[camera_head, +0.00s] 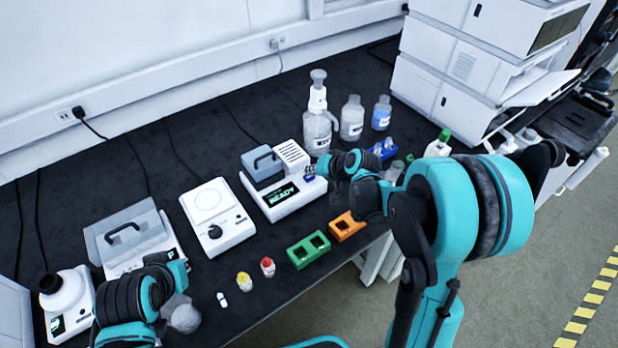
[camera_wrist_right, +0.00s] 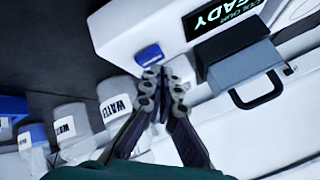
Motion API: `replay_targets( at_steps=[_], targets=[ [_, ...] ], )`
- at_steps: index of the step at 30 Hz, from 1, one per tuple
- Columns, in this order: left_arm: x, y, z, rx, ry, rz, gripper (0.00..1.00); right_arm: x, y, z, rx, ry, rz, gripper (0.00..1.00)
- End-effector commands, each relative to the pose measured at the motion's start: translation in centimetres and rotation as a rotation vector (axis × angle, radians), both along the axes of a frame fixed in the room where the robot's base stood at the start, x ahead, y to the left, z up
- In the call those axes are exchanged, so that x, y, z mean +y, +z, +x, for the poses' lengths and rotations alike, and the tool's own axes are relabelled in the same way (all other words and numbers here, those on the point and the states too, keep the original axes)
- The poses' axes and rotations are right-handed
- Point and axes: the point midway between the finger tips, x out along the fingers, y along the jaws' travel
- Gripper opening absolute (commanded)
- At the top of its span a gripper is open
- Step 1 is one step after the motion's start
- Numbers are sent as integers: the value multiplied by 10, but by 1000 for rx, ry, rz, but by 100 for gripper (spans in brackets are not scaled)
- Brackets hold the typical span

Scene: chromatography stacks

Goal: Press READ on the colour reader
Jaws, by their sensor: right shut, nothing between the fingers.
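The colour reader (camera_head: 295,204) is a white box on the black bench with a lit green READY display and a grey-blue lid with a handle. In the right wrist view the reader (camera_wrist_right: 130,30) shows a blue button (camera_wrist_right: 150,55) beside the display. My right gripper (camera_head: 318,170) is at the reader's right end. In the wrist view its closed, empty fingertips (camera_wrist_right: 160,73) are just beside the blue button; I cannot tell whether they touch it. My left gripper (camera_head: 178,273) is at the lower left, over the bench's front, its finger state unclear.
A white dial device (camera_head: 215,225) is left of the reader. Green (camera_head: 308,250) and orange (camera_head: 347,227) racks and small capped vials (camera_head: 244,281) lie in front.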

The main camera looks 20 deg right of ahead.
Motion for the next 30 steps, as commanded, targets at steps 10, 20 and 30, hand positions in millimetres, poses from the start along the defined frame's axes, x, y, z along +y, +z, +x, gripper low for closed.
replay_targets(
  at_steps=[10,20,30],
  targets=[
    [0,-1,0,0,0,0,0,0,-1,0,0,0,0,0],
    [0,-4,0,0,0,0,0,0,-5,0,0,0,0,0],
    [0,-8,0,0,0,0,0,0,-9,0,0,0,0,0]
  ],
)
